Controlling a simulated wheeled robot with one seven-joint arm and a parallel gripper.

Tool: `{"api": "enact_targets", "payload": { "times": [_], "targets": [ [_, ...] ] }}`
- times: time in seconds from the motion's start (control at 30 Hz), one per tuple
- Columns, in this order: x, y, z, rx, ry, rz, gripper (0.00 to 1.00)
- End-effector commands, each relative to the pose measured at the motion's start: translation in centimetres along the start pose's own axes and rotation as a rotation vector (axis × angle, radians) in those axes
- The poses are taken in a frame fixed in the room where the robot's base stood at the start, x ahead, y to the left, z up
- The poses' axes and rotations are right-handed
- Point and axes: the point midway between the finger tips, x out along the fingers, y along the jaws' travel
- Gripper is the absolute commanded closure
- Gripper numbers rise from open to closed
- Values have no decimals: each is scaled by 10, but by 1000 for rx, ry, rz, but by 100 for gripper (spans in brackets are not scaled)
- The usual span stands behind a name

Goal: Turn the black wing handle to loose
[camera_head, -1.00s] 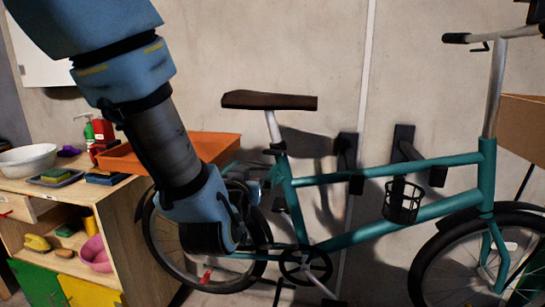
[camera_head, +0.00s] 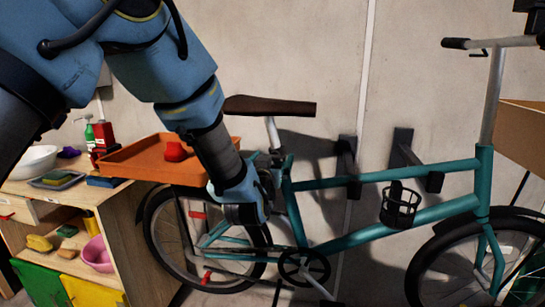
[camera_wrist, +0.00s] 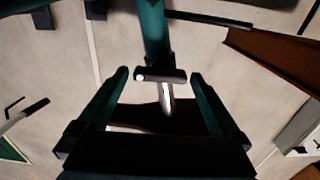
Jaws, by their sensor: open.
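The black wing handle (camera_wrist: 168,76) shows as a short dark crossbar at the end of the bicycle's teal seat tube (camera_wrist: 152,30) in the wrist view. The silver seat post (camera_wrist: 167,97) and dark saddle (camera_wrist: 155,119) lie below it in that picture. My gripper (camera_wrist: 160,74) is open, one finger on each side of the handle, with gaps on both sides. I cannot tell whether the fingertips reach its depth. In the head view, the dark clamp area (camera_head: 277,152) is under the saddle (camera_head: 270,106); my wrist hides most of the gripper just left of the seat tube.
The teal bicycle (camera_head: 385,177) stands along the wall beside dark wall brackets (camera_head: 403,148). A wooden shelf unit (camera_head: 135,225) with an orange tray (camera_head: 150,165) holding a red item (camera_head: 175,151) is at left. A cardboard box (camera_head: 522,135) is at right.

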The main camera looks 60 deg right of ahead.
Motion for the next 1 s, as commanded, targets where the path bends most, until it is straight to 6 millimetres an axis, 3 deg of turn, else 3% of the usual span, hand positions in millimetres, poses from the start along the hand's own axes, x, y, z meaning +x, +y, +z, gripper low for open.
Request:
{"api": "enact_targets", "payload": {
  "times": [0.23, 0.9, 1.0],
  "targets": [
    [0, 0, 0, 0, 0, 0, 1],
    [0, 0, 0, 0, 0, 0, 76],
    [0, 0, 0, -2, 0, 0, 76]
  ]
}}
